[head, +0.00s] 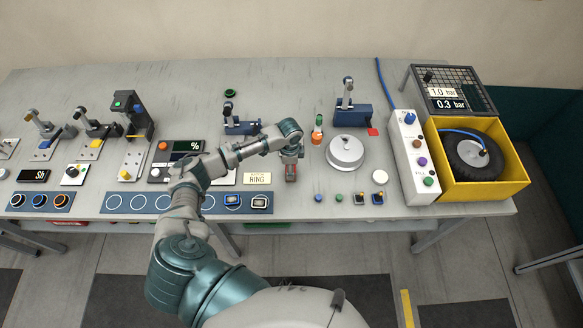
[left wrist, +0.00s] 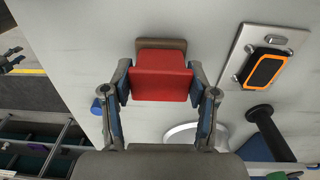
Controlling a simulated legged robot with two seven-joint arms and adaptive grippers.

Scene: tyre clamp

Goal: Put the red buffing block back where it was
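The red buffing block (left wrist: 160,86) sits between the two fingers of my left gripper (left wrist: 161,70), with a finger pad against each side. A brown layer shows at its far edge. In the head view the block (head: 291,174) is low over the front middle of the grey table, under my left gripper (head: 290,161), right of the "RING" label. I cannot tell whether it touches the table. A flat red square (head: 373,132) lies beside the blue-based clamp (head: 348,113). My right gripper is not in view.
A silver round weight (head: 345,152) and an orange-and-green bottle (head: 317,131) stand right of the gripper. Small knobs and pads line the front edge. A white button box (head: 410,160) and a yellow crate (head: 485,192) holding a tyre (head: 466,158) are at the right.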

